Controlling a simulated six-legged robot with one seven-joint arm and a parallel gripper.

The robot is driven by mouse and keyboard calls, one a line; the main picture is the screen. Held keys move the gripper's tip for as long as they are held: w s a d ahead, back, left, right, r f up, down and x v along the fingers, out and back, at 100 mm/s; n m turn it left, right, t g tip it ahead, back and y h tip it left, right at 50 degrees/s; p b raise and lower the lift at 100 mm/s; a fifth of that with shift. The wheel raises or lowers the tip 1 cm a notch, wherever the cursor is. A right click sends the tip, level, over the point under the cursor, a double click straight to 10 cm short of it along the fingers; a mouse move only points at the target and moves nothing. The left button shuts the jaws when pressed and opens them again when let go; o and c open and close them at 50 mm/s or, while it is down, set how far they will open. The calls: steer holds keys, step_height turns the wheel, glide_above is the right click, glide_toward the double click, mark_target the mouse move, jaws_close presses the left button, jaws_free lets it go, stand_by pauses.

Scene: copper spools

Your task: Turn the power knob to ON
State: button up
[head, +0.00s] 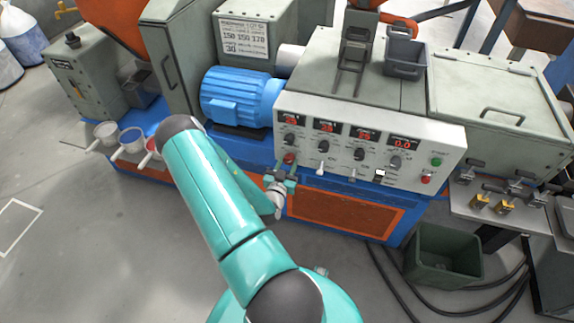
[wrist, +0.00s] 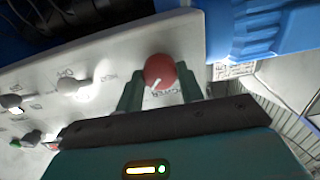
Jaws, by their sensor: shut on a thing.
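The red power knob (head: 289,157) is at the lower left of the white control panel (head: 455,146). In the wrist view the knob (wrist: 158,68) is round with a white pointer line slanting toward the lower left. A partly hidden label reading roughly "POWER" is beside it. My gripper (head: 284,172) is at the panel's lower left, and the arm comes up from below. In the wrist view its two green fingers (wrist: 160,78) stand on either side of the knob, shut on it. The ON and OFF marks cannot be made out clearly.
Several black knobs, a white toggle switch (head: 320,168), a green button (head: 436,162) and a red button (head: 427,177) share the panel. Red figures show on its displays. A blue motor (head: 240,97) is behind left. A dark green bin (head: 443,255) stands on the floor, right.

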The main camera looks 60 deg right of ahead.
steer(key=o, duration=1)
steer(key=shift+a, duration=0.15)
steer(key=a, duration=0.4)
steer(key=s+a, duration=0.1)
steer(key=a, duration=0.4)
steer(key=s+a, duration=0.1)
steer(key=a, duration=0.3)
steer(key=shift+s+a, duration=0.1)
steer(key=shift+a, duration=0.1)
